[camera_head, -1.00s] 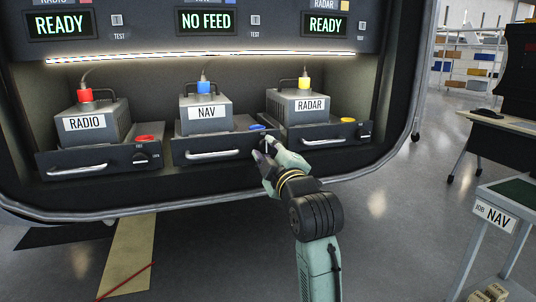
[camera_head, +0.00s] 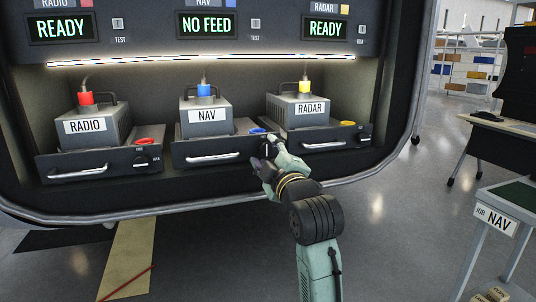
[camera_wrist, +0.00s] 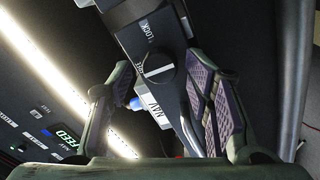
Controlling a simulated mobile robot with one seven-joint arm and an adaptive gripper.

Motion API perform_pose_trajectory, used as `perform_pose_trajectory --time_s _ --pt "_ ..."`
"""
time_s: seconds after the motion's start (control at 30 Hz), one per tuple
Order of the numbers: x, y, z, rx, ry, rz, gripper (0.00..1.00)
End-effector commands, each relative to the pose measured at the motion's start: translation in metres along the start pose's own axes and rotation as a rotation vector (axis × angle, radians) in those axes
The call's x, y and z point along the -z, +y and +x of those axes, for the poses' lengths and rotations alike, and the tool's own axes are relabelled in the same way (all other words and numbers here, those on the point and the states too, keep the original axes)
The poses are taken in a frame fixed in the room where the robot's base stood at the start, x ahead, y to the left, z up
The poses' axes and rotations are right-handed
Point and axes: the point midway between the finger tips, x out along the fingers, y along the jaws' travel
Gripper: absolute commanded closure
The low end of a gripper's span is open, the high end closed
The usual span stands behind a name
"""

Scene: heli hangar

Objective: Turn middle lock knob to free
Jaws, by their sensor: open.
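The middle lock knob (camera_wrist: 158,67) is a round dark knob with a pale line across it, on the front of the NAV drawer (camera_head: 185,161). In the wrist view a LOCK label (camera_wrist: 148,28) is above it, and a second, partly legible label is at its left. The left end of the pale line is near that second label. My gripper (camera_wrist: 160,100) is open, with one finger on each side of the knob's line of sight. I cannot tell whether a finger touches it. In the head view my gripper (camera_head: 268,158) largely hides the knob.
The RADIO drawer (camera_head: 65,167) and RADAR drawer (camera_head: 345,140) flank the NAV drawer. The NAV screen (camera_head: 206,23) reads NO FEED; the other two read READY. A cart with a NAV sign (camera_head: 496,219) stands at right. Floor between is clear.

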Motion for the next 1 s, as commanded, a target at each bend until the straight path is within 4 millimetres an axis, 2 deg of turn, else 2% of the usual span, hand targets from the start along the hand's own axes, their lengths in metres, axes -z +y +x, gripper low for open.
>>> perform_pose_trajectory --time_s 0.23,0.5,0.7,1.0 --pt "-0.001 -0.001 -0.009 0.002 -0.002 0.001 0.53" --pt "-0.001 0.0 -0.05 -0.001 -0.002 0.001 0.53" --pt "0.0 0.0 -0.073 -0.001 -0.001 0.0 0.53" --pt "0.0 0.0 -0.08 0.0 0.0 0.0 0.53"
